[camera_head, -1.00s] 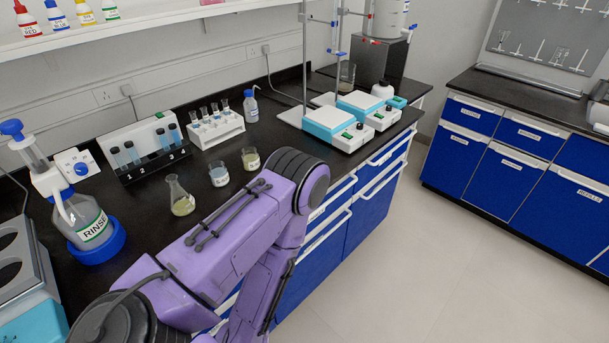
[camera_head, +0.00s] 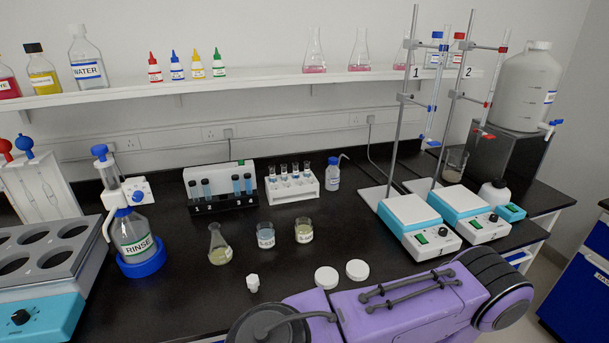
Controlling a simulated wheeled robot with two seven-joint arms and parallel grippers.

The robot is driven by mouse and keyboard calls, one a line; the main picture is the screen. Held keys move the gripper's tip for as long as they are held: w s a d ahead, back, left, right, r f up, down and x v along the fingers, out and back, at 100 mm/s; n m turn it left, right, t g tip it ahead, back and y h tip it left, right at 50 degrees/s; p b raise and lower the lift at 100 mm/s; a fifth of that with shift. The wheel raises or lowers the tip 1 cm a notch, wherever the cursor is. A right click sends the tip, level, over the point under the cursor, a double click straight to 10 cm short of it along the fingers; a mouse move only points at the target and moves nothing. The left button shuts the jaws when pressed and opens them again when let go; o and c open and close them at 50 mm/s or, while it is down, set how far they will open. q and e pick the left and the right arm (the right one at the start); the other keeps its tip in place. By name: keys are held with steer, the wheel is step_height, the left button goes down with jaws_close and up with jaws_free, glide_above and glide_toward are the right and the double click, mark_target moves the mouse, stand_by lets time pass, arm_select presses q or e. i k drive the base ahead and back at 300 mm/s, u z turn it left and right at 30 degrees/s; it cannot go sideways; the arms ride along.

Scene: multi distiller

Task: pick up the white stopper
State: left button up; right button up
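A small white stopper (camera_head: 253,283) stands on the black bench in front of the conical flask (camera_head: 219,246), which holds a pale yellowish liquid. It is apart from the flask and from two round white lids (camera_head: 327,277) to its right. My purple arm crosses the lower right of the head view, in front of the lids. Neither of my grippers is in view, so I cannot see what they hold.
Two beakers (camera_head: 266,236) stand right of the flask. Racks of tubes (camera_head: 292,184) stand behind, two hotplates (camera_head: 417,225) at right. Bench around the stopper is clear.

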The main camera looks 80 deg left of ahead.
mark_target(252, 280)
steer(key=z, duration=0.05)
steer(key=i, duration=0.4)
steer(key=u, duration=3.4)
